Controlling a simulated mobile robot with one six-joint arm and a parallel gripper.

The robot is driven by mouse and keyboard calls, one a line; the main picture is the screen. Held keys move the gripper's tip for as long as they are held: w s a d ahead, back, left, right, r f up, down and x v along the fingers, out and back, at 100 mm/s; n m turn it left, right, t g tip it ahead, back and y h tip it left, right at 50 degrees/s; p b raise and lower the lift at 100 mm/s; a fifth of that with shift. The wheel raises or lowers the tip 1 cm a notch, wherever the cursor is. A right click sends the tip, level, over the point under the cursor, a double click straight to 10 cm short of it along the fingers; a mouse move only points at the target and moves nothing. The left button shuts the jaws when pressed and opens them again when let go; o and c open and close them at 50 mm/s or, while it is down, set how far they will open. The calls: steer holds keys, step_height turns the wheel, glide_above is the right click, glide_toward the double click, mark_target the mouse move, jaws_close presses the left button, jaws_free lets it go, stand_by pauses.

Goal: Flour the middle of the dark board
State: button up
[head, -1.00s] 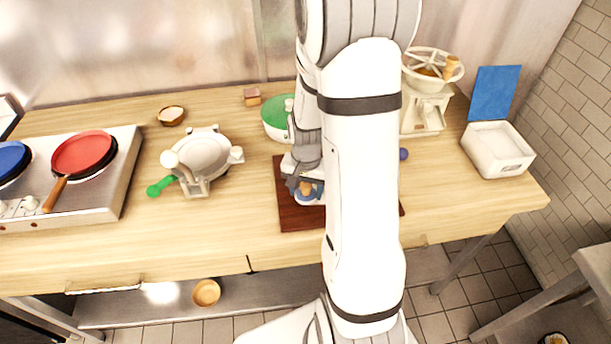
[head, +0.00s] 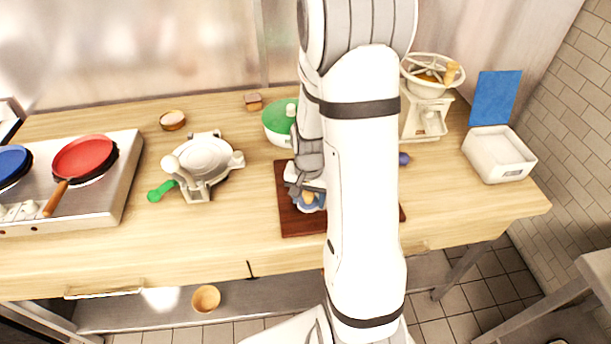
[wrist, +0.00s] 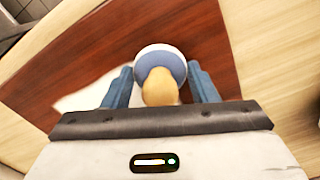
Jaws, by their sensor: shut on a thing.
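The dark board (head: 291,219) lies on the wooden counter, partly hidden behind my arm. It fills much of the wrist view (wrist: 85,50). My gripper (head: 307,190) is over the board's left part in the head view. It is shut on a blue-and-white round shaker with a tan knob (wrist: 160,88), held between the two blue fingers (wrist: 160,80). The shaker also shows in the head view (head: 311,203). A white patch, perhaps flour (wrist: 85,98), shows on the board left of the shaker in the wrist view. I cannot tell the gap between shaker and board.
A green-lidded pot (head: 278,123) stands behind the board. A pale press-like tool (head: 205,160) is to its left, beyond it a stove with pans (head: 83,157). A mill (head: 428,110) and a white bin (head: 498,155) stand right. Bare counter lies left of the board.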

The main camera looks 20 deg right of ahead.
steer(key=shift+w+a+r+p, duration=0.15)
steer(key=shift+r+p, duration=1.15)
steer(key=shift+r, duration=0.75)
steer(key=shift+s+a+r+p, duration=0.1)
steer(key=shift+r+p, duration=1.2)
steer(key=shift+r, duration=0.7)
steer(key=shift+f, duration=0.1)
